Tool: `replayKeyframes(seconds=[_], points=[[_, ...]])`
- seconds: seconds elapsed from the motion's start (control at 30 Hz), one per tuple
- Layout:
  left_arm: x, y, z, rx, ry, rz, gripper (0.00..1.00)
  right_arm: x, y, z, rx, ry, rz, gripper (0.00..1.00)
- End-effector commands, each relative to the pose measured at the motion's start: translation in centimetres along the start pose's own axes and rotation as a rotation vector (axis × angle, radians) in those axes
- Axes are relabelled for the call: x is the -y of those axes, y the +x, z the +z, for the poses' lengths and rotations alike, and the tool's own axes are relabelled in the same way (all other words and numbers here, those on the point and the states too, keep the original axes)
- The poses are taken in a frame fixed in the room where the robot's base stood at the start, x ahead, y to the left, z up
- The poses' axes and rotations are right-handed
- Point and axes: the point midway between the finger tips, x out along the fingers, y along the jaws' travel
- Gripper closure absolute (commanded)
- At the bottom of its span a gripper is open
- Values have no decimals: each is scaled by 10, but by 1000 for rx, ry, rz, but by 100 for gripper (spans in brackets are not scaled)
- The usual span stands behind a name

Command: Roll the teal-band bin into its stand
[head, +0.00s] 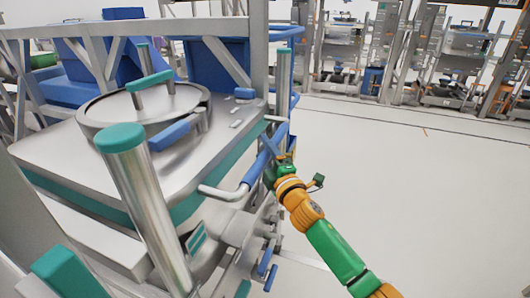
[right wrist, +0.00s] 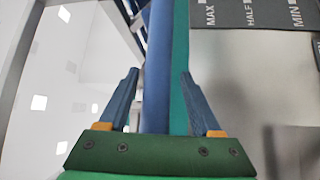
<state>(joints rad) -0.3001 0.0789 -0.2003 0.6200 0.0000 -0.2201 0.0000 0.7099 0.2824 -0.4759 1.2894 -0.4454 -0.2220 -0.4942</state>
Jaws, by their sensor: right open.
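The teal-band bin (head: 195,150) is a silver metal box with a teal stripe, a round lid (head: 150,105) and teal-capped posts, filling the left of the head view. A blue-gripped handle (head: 254,170) sticks out at its right side. My right gripper (head: 274,145) is at this handle. In the right wrist view my right gripper (right wrist: 158,78) is open, with a blue bar (right wrist: 157,45) running between its fingers; I cannot tell whether they touch it. A grey frame (head: 130,28), perhaps the stand, rises behind the bin. My left gripper is out of view.
Blue containers (head: 215,60) stand behind the grey frame's beam. The pale floor (head: 400,170) to the right is clear. Racks with equipment (head: 455,55) line the far back. A dark MAX/HALF/MIN label (right wrist: 250,14) shows on a metal face in the wrist view.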

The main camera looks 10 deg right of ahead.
Motion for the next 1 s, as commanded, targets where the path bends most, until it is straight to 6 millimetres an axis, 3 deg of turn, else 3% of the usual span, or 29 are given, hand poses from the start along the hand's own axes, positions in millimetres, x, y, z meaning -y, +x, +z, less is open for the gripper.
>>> replayKeyframes(seconds=[0.17,0.6,0.93,1.0], points=[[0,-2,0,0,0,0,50,-1,-6,0,-1,0,1,34],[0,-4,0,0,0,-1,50,1,-67,0,-1,0,-2,34],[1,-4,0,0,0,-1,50,1,-70,0,0,1,-2,34],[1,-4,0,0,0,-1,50,9,-75,2,22,40,-25,34]])
